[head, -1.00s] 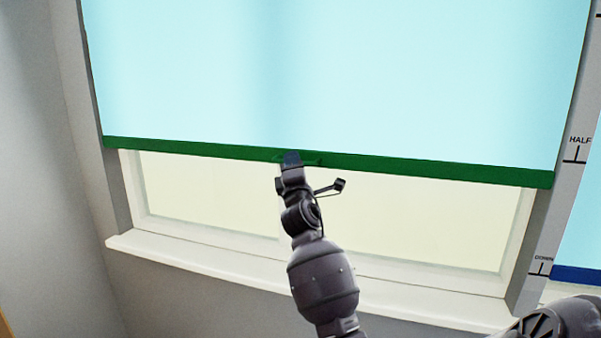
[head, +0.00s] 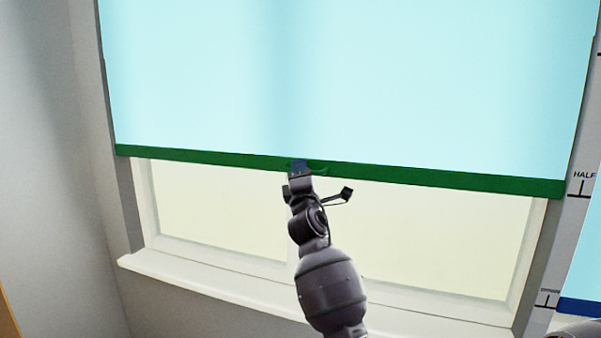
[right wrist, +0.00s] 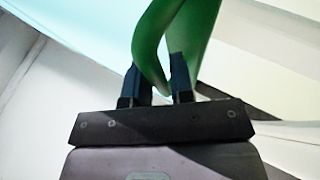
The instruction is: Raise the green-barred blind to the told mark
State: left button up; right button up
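The light-blue blind (head: 350,80) has a green bar (head: 440,178) along its lower edge, with a green loop handle near its middle. The bar's right end is about level with the HALF mark (head: 582,193) on the right frame. My right gripper (head: 299,165) is at the handle from below. In the right wrist view the green handle (right wrist: 150,50) passes between its two dark fingers (right wrist: 156,85), which look closed on it. My left gripper is not in view.
A lower mark (head: 548,300) is on the same frame strip. A second blind with a blue bar (head: 580,306) is at the far right. The white sill (head: 190,283) runs below the window, and a grey wall is at the left.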

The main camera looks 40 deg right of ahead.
jog(key=shift+s+a+f, duration=0.1)
jog(key=shift+f, duration=0.05)
jog(key=shift+s+a+f, duration=0.15)
jog(key=shift+s, duration=0.05)
jog(key=b+v, duration=0.1)
jog(key=v, duration=0.9)
jog(key=shift+b, duration=0.3)
